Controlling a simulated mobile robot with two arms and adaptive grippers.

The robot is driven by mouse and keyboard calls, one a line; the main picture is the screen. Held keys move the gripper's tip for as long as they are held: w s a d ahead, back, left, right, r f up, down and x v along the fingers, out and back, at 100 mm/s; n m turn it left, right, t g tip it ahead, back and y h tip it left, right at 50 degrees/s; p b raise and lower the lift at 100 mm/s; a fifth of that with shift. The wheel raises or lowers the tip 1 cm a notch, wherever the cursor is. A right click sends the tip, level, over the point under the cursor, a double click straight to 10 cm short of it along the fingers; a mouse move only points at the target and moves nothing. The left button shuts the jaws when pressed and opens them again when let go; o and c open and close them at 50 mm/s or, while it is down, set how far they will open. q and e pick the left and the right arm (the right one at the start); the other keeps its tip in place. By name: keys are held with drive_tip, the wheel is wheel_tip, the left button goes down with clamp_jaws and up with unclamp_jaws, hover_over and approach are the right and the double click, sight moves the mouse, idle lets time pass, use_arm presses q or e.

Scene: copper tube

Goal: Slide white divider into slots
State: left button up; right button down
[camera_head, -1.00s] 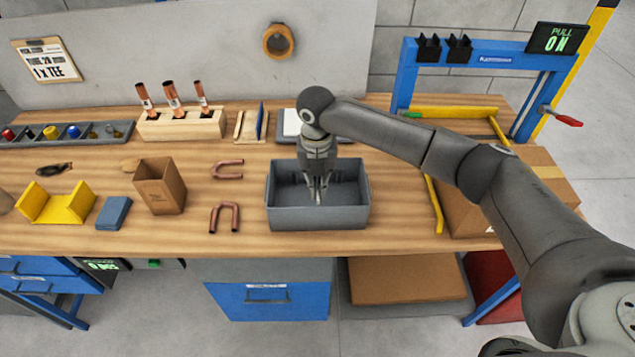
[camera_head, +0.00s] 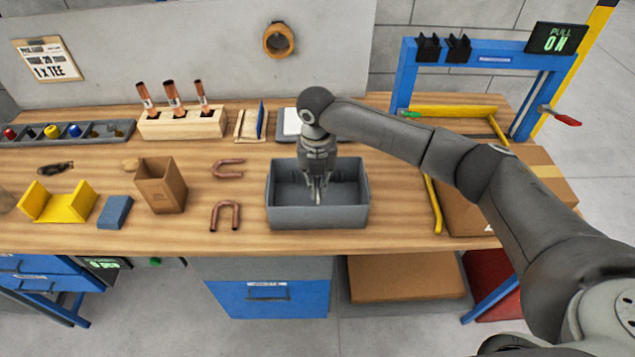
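A grey open-topped bin (camera_head: 318,218) stands near the front edge of the bench, right of the middle. My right gripper (camera_head: 318,196) points straight down into the bin, with its fingertips close together inside it. The fingers are small here, and I cannot tell whether they hold anything. I cannot make out a white divider or slots in the bin. A pale flat piece (camera_head: 292,121) lies on a dark base behind the bin, partly hidden by my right arm. My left gripper is out of view.
Two copper U-tubes (camera_head: 225,206) lie left of the bin. Farther left are a brown box (camera_head: 168,195), a blue block (camera_head: 115,212) and a yellow bracket (camera_head: 68,206). A wooden block (camera_head: 182,127) with copper tubes stands behind. A blue frame (camera_head: 470,58) and a cardboard box (camera_head: 470,205) are right.

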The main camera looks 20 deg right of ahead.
drive_tip(key=shift+p, duration=0.5)
idle(0.7)
drive_tip(key=shift+f+b, duration=1.2)
drive_tip(key=shift+f, duration=1.85)
drive_tip(key=c, duration=1.6)
unclamp_jaws()
drive_tip(key=shift+o, duration=0.2)
drive_tip(key=shift+r, duration=0.15)
wheel_tip(320, 180, up, 12)
drive_tip(key=shift+a+f, duration=0.1)
drive_tip(key=shift+s+f, duration=0.1)
drive_tip(key=shift+f, duration=0.05)
